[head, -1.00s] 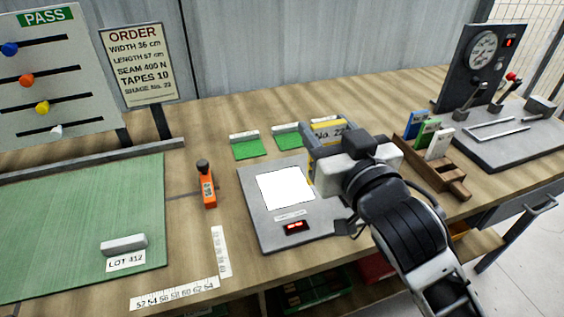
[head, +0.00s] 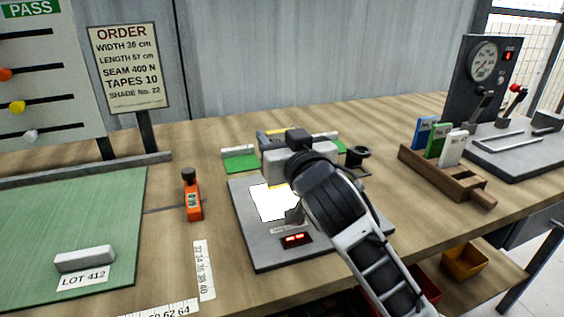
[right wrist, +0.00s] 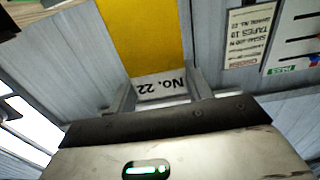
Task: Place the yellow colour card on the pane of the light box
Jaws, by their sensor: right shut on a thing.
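The light box (head: 250,237) is a flat grey unit on the table with a bright white pane (head: 270,204) and a small red display. My right gripper (head: 283,158) is over the far part of the light box and hides part of the pane. In the right wrist view its fingers (right wrist: 163,88) are shut on the white "No. 22" end of the yellow colour card (right wrist: 140,38). In the head view the gripper hides most of the card, so I cannot tell whether it touches the pane. My left gripper is out of view.
Green pads (head: 240,160) lie behind the light box, and a dark round stand (head: 358,158) is at its right. An orange tool (head: 193,197) stands to the left. A wooden rack (head: 440,178) with several cards is at the right. A ruler (head: 204,270) lies in front left.

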